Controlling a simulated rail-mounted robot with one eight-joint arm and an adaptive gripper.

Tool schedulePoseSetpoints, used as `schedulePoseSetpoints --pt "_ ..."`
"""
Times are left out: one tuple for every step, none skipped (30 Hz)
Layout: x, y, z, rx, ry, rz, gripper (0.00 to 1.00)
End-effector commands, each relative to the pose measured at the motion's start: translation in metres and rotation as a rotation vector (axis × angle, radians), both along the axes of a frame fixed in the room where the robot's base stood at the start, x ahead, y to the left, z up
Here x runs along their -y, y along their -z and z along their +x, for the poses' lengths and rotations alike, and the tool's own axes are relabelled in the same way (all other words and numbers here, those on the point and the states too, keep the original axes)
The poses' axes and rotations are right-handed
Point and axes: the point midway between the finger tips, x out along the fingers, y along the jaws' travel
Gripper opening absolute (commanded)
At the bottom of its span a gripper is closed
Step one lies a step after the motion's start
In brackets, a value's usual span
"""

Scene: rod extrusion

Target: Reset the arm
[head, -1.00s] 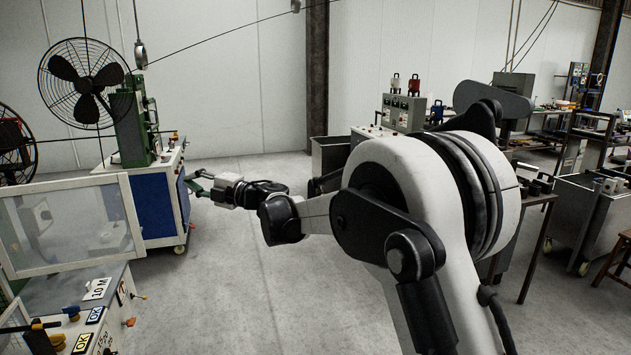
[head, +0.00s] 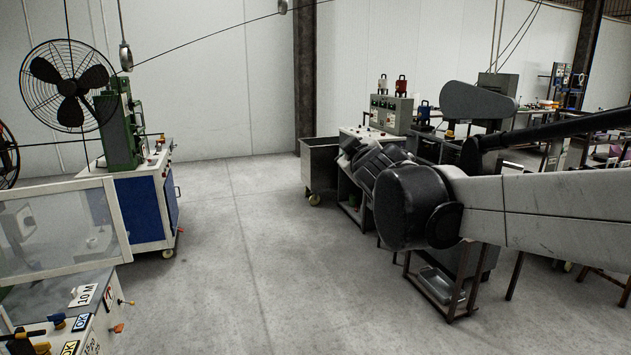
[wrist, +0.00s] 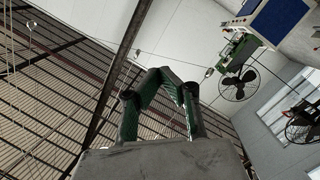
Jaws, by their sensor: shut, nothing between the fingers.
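My gripper (wrist: 160,76) shows in the wrist view with its two dark green fingers brought together at the tips. Nothing is held between them. In the head view my arm is at the right and reaches from the right edge toward the middle. The gripper itself cannot be made out in the head view. The wrist view is tilted and looks up toward the roof, with only air around the fingers.
A green and blue machine (head: 140,205) and a caged fan (head: 68,85) stand at the left. A grey bin (head: 320,165) stands at the back, and benches with equipment fill the right behind my arm. The grey floor (head: 240,260) in the middle is clear.

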Motion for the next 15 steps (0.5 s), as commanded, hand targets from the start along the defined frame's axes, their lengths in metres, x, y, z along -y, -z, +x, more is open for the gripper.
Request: schedulePoseSetpoints --pt "0.018 0.008 -0.017 -0.04 0.04 0.028 0.0" --pt "0.028 0.014 -0.026 -0.067 0.064 0.047 0.0" --pt "0.041 0.022 -0.038 -0.103 0.094 0.071 0.0" --pt "0.05 0.028 -0.049 -0.13 0.117 0.091 0.0" --pt "0.058 0.035 -0.059 -0.158 0.139 0.108 0.0" --pt "0.068 0.044 -0.073 -0.195 0.167 0.134 0.0" --pt "0.076 0.052 -0.084 -0.223 0.189 0.152 0.0" --pt "0.083 0.059 -0.095 -0.252 0.209 0.171 0.0" --pt "0.092 0.07 -0.11 -0.29 0.235 0.197 0.0" --pt "0.098 0.078 -0.122 -0.32 0.253 0.216 0.0" --pt "0.104 0.087 -0.133 -0.348 0.271 0.235 0.0" --pt "0.11 0.098 -0.149 -0.387 0.294 0.26 0.0" --pt "0.114 0.107 -0.161 -0.417 0.311 0.28 0.0" --pt "0.118 0.116 -0.174 -0.447 0.328 0.299 0.0" --pt "0.123 0.128 -0.19 -0.486 0.348 0.326 0.0"
